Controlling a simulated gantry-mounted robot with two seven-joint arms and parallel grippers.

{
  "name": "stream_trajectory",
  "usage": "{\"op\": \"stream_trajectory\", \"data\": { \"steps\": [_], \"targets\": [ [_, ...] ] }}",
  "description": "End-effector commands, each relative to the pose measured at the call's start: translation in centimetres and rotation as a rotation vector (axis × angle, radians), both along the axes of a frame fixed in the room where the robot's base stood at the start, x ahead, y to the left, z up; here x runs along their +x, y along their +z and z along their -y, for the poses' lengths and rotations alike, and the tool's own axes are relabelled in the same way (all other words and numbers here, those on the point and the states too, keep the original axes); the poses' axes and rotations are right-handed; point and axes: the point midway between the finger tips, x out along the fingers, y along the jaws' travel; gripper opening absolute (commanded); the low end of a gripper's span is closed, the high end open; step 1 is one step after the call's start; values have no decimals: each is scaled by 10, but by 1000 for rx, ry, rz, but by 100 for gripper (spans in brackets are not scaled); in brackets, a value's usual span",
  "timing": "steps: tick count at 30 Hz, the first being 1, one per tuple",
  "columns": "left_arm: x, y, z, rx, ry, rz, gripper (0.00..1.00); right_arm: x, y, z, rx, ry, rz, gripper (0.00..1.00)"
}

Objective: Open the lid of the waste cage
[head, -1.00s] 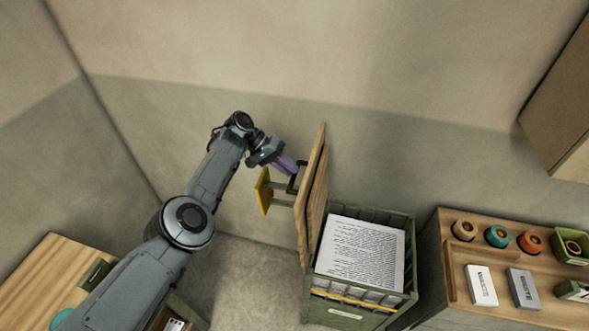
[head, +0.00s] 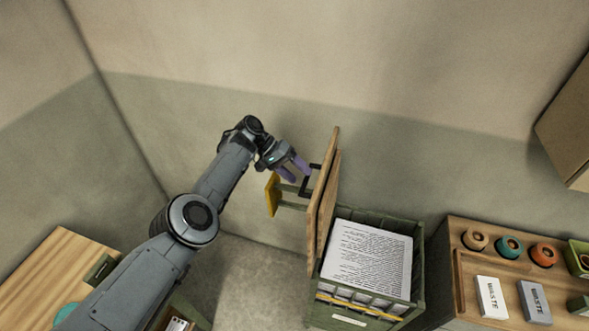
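The waste cage (head: 369,315) is a green slatted bin holding a stack of printed paper (head: 368,258). Its wooden lid (head: 324,200) stands upright at the left edge of the cage, so the top is uncovered. A dark handle (head: 306,187) sticks out from the lid's left face. My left gripper (head: 296,170) is just left of the lid, by the handle. Its two purple fingers are spread apart, and it looks empty. Whether a finger still touches the handle cannot be told. My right gripper is out of view.
A yellow-ended bracket (head: 272,195) sticks out left of the lid, below my gripper. A wooden cabinet (head: 457,290) with rolls and boxes labelled WASTE stands at right. A wooden desk (head: 50,270) is at lower left. A wall is close behind.

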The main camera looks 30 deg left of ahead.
Motion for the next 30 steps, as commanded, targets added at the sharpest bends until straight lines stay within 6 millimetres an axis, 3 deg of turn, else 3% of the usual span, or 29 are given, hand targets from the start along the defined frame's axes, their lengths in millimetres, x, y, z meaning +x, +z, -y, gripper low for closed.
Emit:
{"op": "stream_trajectory", "data": {
  "steps": [1,13,24,30],
  "targets": [
    [-5,-15,3,0,1,-21,41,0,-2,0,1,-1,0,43],
    [-5,-9,-2,0,3,-20,40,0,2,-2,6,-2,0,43],
    [-6,37,-43,2,3,-6,40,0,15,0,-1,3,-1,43],
    [-7,58,-66,3,3,-1,40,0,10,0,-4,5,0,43]
  ]
}}
